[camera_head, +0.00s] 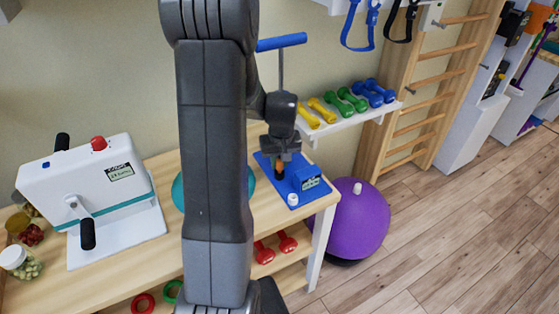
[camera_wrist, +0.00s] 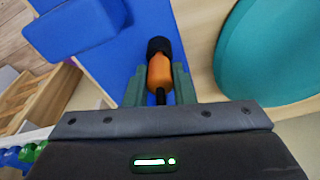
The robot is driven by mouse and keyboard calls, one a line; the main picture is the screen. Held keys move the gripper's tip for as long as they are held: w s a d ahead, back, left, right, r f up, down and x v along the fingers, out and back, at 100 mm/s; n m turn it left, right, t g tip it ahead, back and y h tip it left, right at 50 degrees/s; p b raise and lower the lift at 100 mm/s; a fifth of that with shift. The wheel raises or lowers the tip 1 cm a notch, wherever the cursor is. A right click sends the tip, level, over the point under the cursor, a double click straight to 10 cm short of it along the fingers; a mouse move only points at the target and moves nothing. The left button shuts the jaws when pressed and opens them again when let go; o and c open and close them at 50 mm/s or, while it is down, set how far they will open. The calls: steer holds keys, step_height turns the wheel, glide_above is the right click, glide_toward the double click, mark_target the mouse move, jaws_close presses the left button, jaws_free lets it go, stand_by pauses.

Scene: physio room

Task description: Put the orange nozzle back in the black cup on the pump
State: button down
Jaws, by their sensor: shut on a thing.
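The pump has a blue base (camera_head: 292,200), a grey rod and a blue T-handle (camera_head: 281,42). My gripper (camera_head: 281,157) is above the base and points down. In the wrist view my gripper (camera_wrist: 158,84) is shut on the orange nozzle (camera_wrist: 159,73), with one finger on each side and a black hose end toward the palm. The black cup (camera_wrist: 158,45) is at the far end of the nozzle, in line with it. The nozzle's far end is hidden there; I cannot tell how deep it sits.
A white-and-teal arm ergometer (camera_head: 90,170) stands left on the wooden table (camera_head: 150,260). A teal ball (camera_wrist: 275,50) is close beside the pump. A shelf (camera_head: 345,120) with dumbbells is behind. A purple ball (camera_head: 357,222) is on the floor at right.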

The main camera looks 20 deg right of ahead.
steer(key=shift+f+b, duration=0.35)
steer(key=shift+f, duration=0.05)
steer(key=c, duration=1.1)
jaws_free()
steer(key=shift+c, duration=0.2)
steer(key=shift+r, duration=0.2)
steer(key=shift+r+p, duration=2.3)
steer(key=shift+r, duration=1.05)
steer(key=shift+f+b, duration=2.25)
steer(key=shift+f, duration=1.2)
steer(key=shift+r+p, duration=3)
steer(key=shift+r, duration=1.2)
